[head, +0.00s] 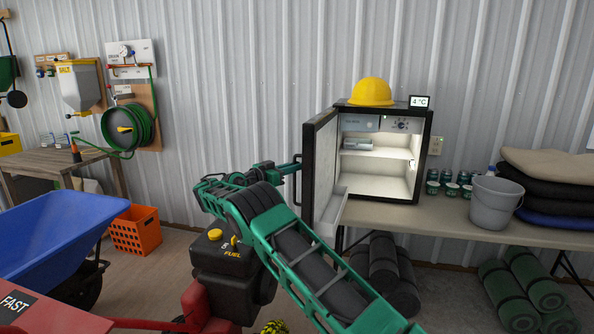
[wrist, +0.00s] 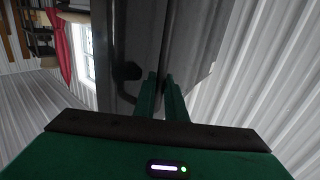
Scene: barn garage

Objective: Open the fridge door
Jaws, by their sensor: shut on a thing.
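The fridge (head: 428,160) is a small dark box with a lit white interior, standing on a table. Its door (head: 318,170) stands wide open, swung out to the left, with its inner face and a white door shelf showing. My green gripper (head: 291,168) is at the outer side of the door, by the dark handle (head: 297,184). In the wrist view, the two green fingers of my gripper (wrist: 160,82) are close together against the dark door (wrist: 180,35), shut on the handle. Part of the curved handle (wrist: 128,72) shows left of the fingers; the gripped part is hidden.
A yellow hard hat (head: 371,92) and a small temperature display (head: 419,102) sit on the fridge. A bucket (head: 494,203) and several cans stand right of it on the table (head: 455,222).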

